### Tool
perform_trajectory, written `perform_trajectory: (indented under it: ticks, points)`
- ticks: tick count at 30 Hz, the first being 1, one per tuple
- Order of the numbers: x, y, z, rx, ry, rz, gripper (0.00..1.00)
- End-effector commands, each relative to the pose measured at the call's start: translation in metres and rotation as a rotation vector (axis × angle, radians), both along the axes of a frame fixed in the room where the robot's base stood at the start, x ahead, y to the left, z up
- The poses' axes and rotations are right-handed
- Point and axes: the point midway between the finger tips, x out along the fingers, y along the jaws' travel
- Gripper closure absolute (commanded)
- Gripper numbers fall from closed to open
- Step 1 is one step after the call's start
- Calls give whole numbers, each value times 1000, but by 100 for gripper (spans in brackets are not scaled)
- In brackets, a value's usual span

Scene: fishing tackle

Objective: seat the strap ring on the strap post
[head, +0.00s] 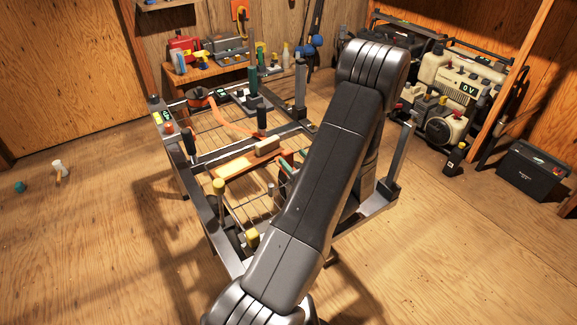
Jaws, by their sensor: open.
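An orange strap (232,125) runs from a dark reel with an orange centre (198,98) at the back left of a grey metal frame toward the frame's middle. I cannot make out a ring at its end. I cannot tell which is the strap post. My arm crosses the picture and bends down behind itself over the frame's right side. My gripper is hidden behind it.
An orange-brown board (232,163) with a wooden block (268,145) lies across the frame. A shelf of bottles and boxes (215,72) stands at the back. Beige machines (455,95) and a black case (533,170) are at the right. The wooden floor (95,235) at left is mostly clear.

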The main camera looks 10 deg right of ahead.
Motion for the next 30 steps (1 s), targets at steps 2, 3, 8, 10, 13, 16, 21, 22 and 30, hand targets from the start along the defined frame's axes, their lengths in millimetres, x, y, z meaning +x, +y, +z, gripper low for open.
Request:
perform_trajectory:
  ticks: [2,3,8,10,13,16,21,22,30]
  points:
    - [4,2,0,-1,0,1,42]
    - [6,2,0,-1,1,1,42]
    - [24,8,-2,-2,-2,4,42]
    - [35,11,-3,-2,-2,3,42]
    - [47,15,-2,-2,-1,3,42]
    - [54,17,-2,-1,0,1,42]
    - [55,17,-2,0,1,0,42]
    - [55,17,-2,0,0,0,42]
    - [55,17,-2,0,1,0,89]
